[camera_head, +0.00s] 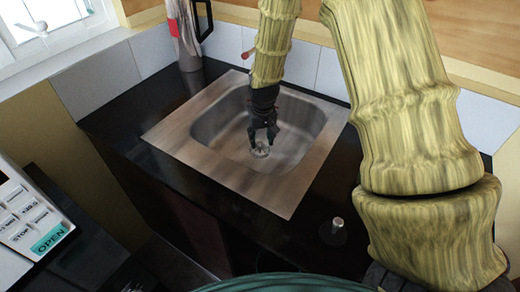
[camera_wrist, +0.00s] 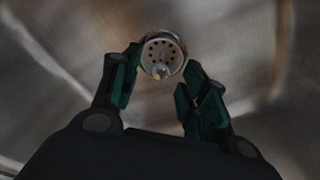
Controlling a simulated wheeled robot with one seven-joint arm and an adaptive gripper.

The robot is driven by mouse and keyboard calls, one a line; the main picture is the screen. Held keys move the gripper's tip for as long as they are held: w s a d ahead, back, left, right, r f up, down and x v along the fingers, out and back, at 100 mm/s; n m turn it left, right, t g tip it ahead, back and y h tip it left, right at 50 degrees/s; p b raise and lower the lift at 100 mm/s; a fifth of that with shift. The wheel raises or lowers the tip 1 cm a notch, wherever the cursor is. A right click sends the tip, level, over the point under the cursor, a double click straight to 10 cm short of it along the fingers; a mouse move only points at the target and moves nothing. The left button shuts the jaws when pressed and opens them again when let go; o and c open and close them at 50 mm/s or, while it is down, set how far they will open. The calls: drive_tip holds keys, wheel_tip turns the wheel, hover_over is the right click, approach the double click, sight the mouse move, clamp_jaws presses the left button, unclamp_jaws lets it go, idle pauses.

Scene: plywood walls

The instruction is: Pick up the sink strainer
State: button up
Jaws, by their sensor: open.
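The sink strainer (camera_head: 261,151) is a small round metal piece in the basin of the steel sink (camera_head: 180,137). In the wrist view the strainer (camera_wrist: 163,54) shows as a round disc with a ring of dark holes and a small knob. My gripper (camera_head: 262,138) reaches down into the basin, just above the strainer. In the wrist view my gripper (camera_wrist: 158,92) is open, with one finger at each side of the strainer's lower part. Nothing is held between the fingers. I cannot tell whether the fingers touch the strainer.
The sink's walls surround my gripper. A black counter (camera_head: 135,125) frames the sink. A metal and red flask (camera_head: 186,38) stands at the back left. A small metal cylinder (camera_head: 337,226) stands on the counter at the front right. A microwave (camera_head: 25,225) is at the left edge.

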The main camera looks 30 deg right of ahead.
sight(260, 142)
drive_tip(key=shift+w+f, duration=1.15)
drive_tip(key=shift+f, duration=0.05)
drive_tip(key=shift+s+d+f+p, duration=0.1)
drive_tip(key=shift+f+p, duration=0.25)
drive_tip(key=shift+f, duration=0.05)
drive_tip(key=shift+s+f, duration=0.1)
drive_tip(key=shift+s, duration=0.85)
drive_tip(key=shift+s+r, duration=0.15)
drive_tip(key=shift+r, duration=0.2)
drive_tip(key=shift+w+f, duration=0.75)
drive_tip(key=shift+w, duration=0.15)
drive_tip(key=c, duration=0.3)
drive_tip(key=shift+s+r, duration=0.25)
drive_tip(key=shift+s, duration=0.15)
clamp_jaws()
drive_tip(key=shift+w+f, duration=0.1)
drive_tip(key=shift+w, duration=0.05)
